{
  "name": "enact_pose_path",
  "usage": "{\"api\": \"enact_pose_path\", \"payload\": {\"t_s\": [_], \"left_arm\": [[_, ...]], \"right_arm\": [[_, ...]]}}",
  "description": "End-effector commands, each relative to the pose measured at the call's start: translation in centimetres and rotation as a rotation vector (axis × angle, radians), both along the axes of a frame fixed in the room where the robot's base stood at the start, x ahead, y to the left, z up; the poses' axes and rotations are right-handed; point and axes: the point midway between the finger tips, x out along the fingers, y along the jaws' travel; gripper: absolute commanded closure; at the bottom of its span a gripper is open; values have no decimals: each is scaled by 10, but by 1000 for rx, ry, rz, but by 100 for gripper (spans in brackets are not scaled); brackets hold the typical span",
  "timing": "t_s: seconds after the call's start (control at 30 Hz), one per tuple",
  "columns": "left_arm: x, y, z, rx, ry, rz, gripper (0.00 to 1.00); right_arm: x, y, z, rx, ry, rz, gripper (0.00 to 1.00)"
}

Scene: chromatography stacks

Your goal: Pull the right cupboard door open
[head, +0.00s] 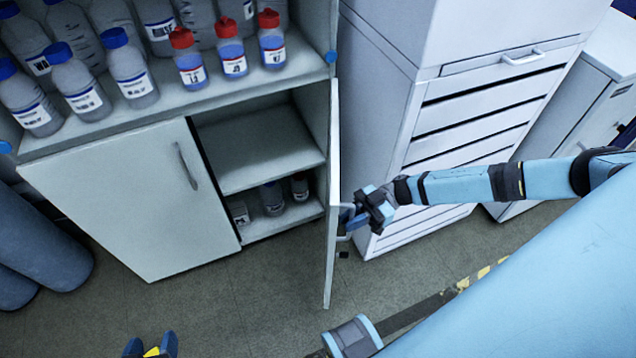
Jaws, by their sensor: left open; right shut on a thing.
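The right cupboard door (332,200) stands swung wide open, seen nearly edge-on, and the right half of the cupboard shows its shelf (262,150) and floor. My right gripper (352,215) is at the door's outer face, shut on the right door's handle (345,236), which is partly hidden by the fingers. The left cupboard door (130,200) is shut, with its handle (187,166) near its right edge. My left gripper (150,348) is open and empty at the bottom edge of the view, over the floor, partly cut off.
Several blue-capped bottles (130,70) and red-capped bottles (231,58) stand on the shelf above. A few dark bottles (272,198) stand inside the cupboard. A white drawer stack (470,115) is close to the right of the open door. Blue cylinders (45,245) stand at the left. The floor in front is clear.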

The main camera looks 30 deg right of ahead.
Motion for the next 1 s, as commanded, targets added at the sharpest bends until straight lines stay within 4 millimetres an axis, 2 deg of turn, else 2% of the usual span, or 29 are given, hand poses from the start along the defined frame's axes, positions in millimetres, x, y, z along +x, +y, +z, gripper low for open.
{"api": "enact_pose_path", "payload": {"t_s": [0.1, 0.3, 0.83, 0.87, 0.9, 1.0], "left_arm": [[0, 0, 1, 2, 2, 0, 43], [0, 0, 1, 3, 2, 1, 43], [0, 1, -2, 5, 7, 2, 43], [0, 1, -2, 4, 6, 2, 43], [0, 1, -1, 4, 6, 2, 43], [0, 1, 0, 4, 4, 2, 43]], "right_arm": [[-10, -20, -1, -1, 3, 13, 100], [-18, -39, -1, -1, 2, 12, 100], [-20, -45, -1, -1, 0, 10, 100], [-20, -45, -1, -1, 0, 10, 83], [-20, -45, -1, -1, 0, 10, 79], [-19, -45, -1, -1, 0, 10, 79]]}}
